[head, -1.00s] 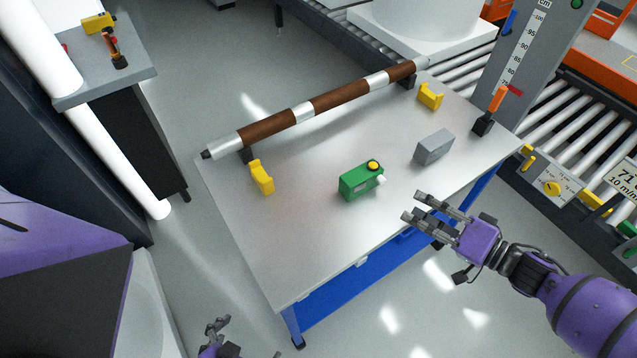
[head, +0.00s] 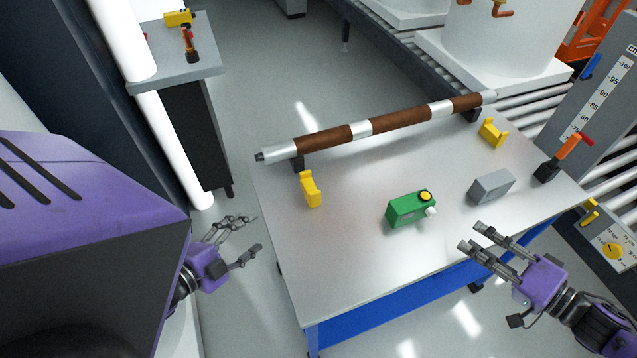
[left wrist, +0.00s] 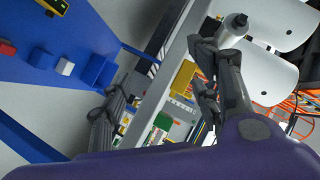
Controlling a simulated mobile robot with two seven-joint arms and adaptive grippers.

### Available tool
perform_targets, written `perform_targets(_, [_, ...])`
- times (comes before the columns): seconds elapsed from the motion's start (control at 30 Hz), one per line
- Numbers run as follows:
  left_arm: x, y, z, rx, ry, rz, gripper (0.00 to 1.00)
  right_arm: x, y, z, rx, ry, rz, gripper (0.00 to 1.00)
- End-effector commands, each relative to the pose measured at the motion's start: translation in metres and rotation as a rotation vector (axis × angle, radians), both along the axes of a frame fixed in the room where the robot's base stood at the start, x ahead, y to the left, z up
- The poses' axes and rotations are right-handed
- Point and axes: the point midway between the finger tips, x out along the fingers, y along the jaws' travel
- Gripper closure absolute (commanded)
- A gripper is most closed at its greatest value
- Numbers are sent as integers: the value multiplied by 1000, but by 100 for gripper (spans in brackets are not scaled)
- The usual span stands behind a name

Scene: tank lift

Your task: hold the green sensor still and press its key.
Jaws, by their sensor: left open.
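The green sensor (head: 404,210) is a small green box standing on the grey table (head: 350,262). It has a round yellow part with a dark rim (head: 425,196) on top and a white knob (head: 431,211) at its right end. I cannot tell which part is the key. My left gripper (head: 256,232) is open and empty, off the table's left edge and well apart from the sensor. Its fingers also show in the left wrist view (left wrist: 212,88). My right gripper (head: 470,237) has its fingers apart and empty, near the table's front right edge, to the right of the sensor.
A brown and silver bar (head: 390,124) lies along the table's back.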

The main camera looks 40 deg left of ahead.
Motion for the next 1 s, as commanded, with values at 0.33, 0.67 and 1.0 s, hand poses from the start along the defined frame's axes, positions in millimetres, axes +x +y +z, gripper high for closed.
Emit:
perform_targets(0.33, [104, 61, 159, 766, -425, -323, 43, 0, 0, 0, 0, 0, 0, 69])
perform_targets(0.67, [149, -1, 171, 1300, -546, -656, 43, 0, 0, 0, 0, 0, 0, 69])
perform_targets(1.0, [175, -143, 99, 1645, -552, -972, 43, 0, 0, 0, 0, 0, 0, 69])
